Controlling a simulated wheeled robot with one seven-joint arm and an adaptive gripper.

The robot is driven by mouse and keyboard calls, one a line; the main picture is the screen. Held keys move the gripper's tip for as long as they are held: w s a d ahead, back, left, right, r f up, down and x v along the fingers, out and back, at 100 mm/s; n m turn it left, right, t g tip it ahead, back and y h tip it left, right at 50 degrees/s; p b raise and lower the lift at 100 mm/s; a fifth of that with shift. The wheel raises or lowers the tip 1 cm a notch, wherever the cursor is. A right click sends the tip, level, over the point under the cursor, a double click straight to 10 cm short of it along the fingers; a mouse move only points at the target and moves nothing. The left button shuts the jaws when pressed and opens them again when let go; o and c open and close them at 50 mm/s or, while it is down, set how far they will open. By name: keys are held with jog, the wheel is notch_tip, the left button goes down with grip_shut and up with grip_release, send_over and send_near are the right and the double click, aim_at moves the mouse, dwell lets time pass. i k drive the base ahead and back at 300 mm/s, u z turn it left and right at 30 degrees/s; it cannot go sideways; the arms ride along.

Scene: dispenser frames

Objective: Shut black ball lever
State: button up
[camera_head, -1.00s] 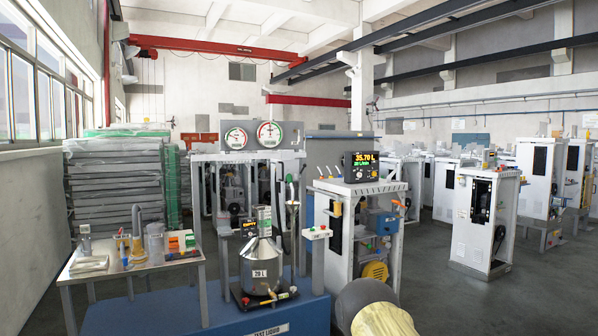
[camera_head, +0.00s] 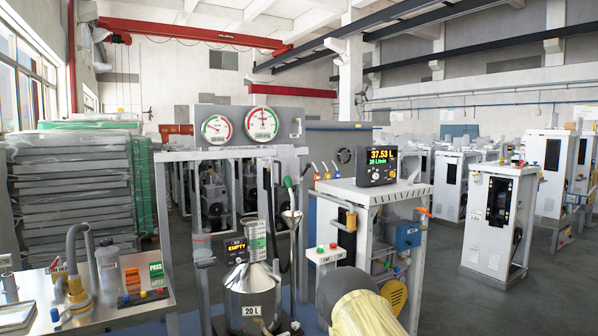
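I cannot make out a black ball lever for certain. A steel measuring can (camera_head: 252,292) marked 20 L stands in front, with a small display reading EMPTY. My gripper is not in view; a rounded grey and pale yellow part at the bottom centre seems to be my arm.
A display (camera_head: 377,166) on the frame reads 37.53 L. A small bracket (camera_head: 327,254) with red and green buttons juts out in front. A side table (camera_head: 150,305) with tools is at lower left. Two round gauges hang above. Open floor (camera_head: 440,270) lies to the right.

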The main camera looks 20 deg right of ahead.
aim_at(308, 166)
jog(key=i, duration=0.85)
jog(key=z, duration=2)
jog(key=i, duration=0.55)
jog(key=u, duration=1.45)
jog(key=k, duration=0.65)
jog(key=u, duration=0.4)
jog(key=i, duration=1.15)
